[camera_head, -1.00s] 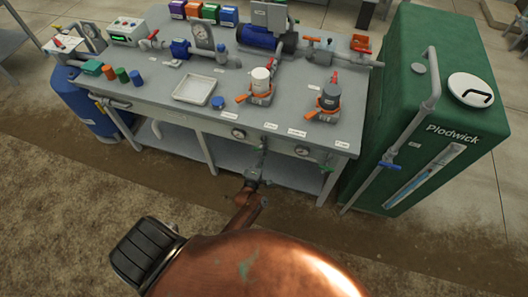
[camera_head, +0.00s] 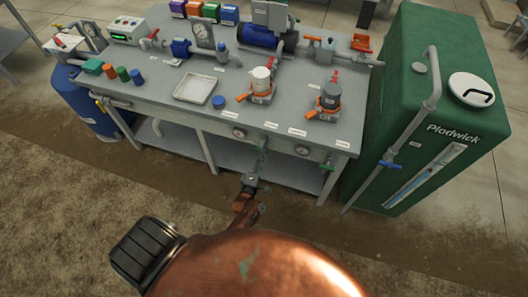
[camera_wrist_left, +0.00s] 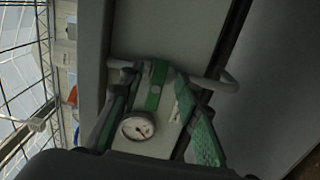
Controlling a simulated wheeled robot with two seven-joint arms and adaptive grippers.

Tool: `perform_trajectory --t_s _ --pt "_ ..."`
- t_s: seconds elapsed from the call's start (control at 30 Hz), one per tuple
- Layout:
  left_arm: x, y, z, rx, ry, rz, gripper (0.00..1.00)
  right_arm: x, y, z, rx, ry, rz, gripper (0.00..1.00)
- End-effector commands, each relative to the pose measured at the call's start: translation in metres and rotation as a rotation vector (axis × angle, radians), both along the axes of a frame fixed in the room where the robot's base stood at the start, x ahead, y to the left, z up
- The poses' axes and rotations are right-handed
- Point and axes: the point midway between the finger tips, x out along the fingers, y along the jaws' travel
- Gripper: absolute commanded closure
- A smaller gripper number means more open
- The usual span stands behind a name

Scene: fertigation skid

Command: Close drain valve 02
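A drain valve with a green lever handle (camera_wrist_left: 155,88) shows in the left wrist view, its bolt near the middle. It lies between the two green-padded fingers of my left gripper (camera_wrist_left: 156,80), with gaps visible on both sides. The gripper looks open around the handle. In the head view my left gripper (camera_head: 251,180) is at the front of the skid table, below its front edge, and largely hides that valve. Another green valve handle (camera_head: 327,167) hangs under the table front farther right. I cannot read which valve is 02. My right gripper is not in view.
A round gauge (camera_wrist_left: 137,127) sits close to the left gripper's fingers. The skid table (camera_head: 150,85) carries pumps, orange-based valves and a white tray (camera_head: 194,88). A green tank (camera_head: 450,100) with a blue-handled pipe stands to the right. Bare floor lies in front.

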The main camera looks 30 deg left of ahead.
Motion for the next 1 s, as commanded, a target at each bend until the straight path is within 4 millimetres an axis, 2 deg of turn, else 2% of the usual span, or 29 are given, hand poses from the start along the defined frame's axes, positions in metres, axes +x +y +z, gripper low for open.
perform_trajectory --t_s 0.03,0.2,0.4,0.57,0.87,0.93,1.0 --pt "-0.013 -0.002 -0.002 -0.001 0.003 0.002 0.70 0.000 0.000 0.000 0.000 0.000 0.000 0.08" --pt "-0.048 -0.011 -0.001 0.000 0.003 0.001 0.70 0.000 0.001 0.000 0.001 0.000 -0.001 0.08" --pt "-0.075 -0.017 -0.001 0.001 0.001 0.001 0.70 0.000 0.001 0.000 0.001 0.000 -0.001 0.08" --pt "-0.084 -0.020 0.000 0.000 0.000 0.000 0.70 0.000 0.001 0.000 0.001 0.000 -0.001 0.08" --pt "-0.085 -0.020 0.000 0.002 0.001 0.000 0.70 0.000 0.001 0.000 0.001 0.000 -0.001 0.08" --pt "-0.087 -0.022 -0.008 0.017 0.023 -0.008 0.70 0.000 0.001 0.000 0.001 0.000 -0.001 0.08" --pt "-0.094 -0.028 -0.031 0.068 0.085 -0.037 0.70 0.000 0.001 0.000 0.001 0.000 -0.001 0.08"
